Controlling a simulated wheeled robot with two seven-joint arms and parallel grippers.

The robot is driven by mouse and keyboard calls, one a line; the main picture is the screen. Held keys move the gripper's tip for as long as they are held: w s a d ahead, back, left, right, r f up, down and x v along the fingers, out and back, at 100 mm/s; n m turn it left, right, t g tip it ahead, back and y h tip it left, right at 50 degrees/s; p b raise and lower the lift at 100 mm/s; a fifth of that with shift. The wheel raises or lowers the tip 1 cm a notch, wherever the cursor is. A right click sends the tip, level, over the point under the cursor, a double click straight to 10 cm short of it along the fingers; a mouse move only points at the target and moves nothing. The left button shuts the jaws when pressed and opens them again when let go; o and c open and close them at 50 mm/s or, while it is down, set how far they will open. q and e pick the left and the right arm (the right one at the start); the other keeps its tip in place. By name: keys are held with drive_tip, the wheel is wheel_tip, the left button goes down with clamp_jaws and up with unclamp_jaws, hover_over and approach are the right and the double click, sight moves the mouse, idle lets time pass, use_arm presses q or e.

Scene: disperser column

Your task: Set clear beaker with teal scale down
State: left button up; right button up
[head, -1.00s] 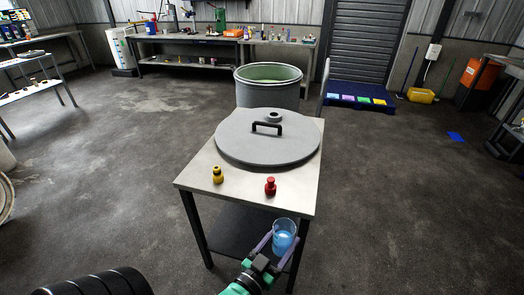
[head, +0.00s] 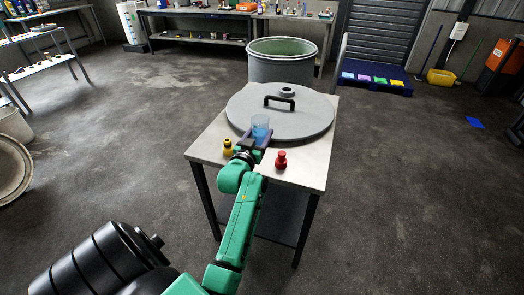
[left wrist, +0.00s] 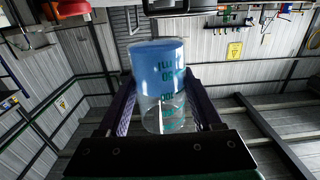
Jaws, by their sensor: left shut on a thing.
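The clear beaker (head: 261,126) with blue liquid is held upright over the table, in front of the grey lid's near edge. I cannot tell whether its base touches the tabletop. It also shows in the left wrist view (left wrist: 160,85), with teal scale marks on its wall. My left gripper (head: 256,141) has its two purple-grey fingers on either side of the beaker and is shut on it. The fingers also show in the left wrist view (left wrist: 162,108). The table (head: 305,174) has a light top. My right gripper is not in view.
The grey lid (head: 305,116) with a black handle covers most of the tabletop. A large grey vat (head: 282,68) stands behind the table. Bare tabletop shows at the front right.

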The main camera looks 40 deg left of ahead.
use_arm(q)
wheel_tip(320, 180, down, 10)
drive_tip(key=shift+r+b, duration=0.25)
drive_tip(key=shift+b, duration=0.25)
drive_tip(key=shift+f, duration=0.1)
drive_tip(key=o, duration=1.5)
drive_tip(key=shift+c, duration=0.2)
